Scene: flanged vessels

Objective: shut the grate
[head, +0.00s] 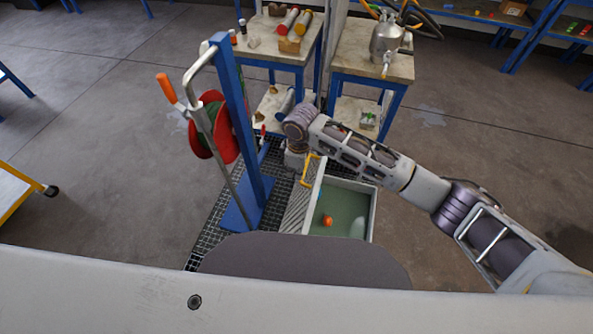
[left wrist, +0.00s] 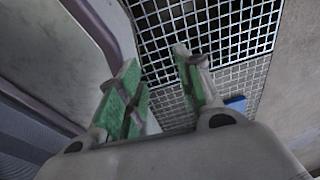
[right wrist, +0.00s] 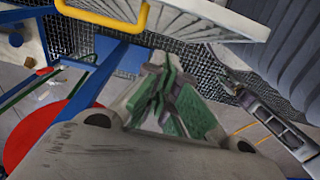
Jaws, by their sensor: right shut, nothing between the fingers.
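The grate seems to be the grey ribbed panel (head: 298,209) with a yellow handle (head: 309,170), standing raised along the left side of an open pale box (head: 374,214). The panel (right wrist: 205,17) and handle (right wrist: 140,18) also show at the top of the right wrist view. My right gripper (head: 294,160) is at the far end of the panel, left of the handle; its shut fingers (right wrist: 167,65) are empty and apart from the handle. My left gripper (left wrist: 157,58) is open and empty over black mesh flooring; it is hidden in the head view.
A blue post (head: 240,120) with a red reel (head: 205,125) and an orange-tipped lever (head: 167,88) stands left of the panel. An orange object (head: 327,220) lies in the box. Two benches stand behind. Open floor lies to the left and right.

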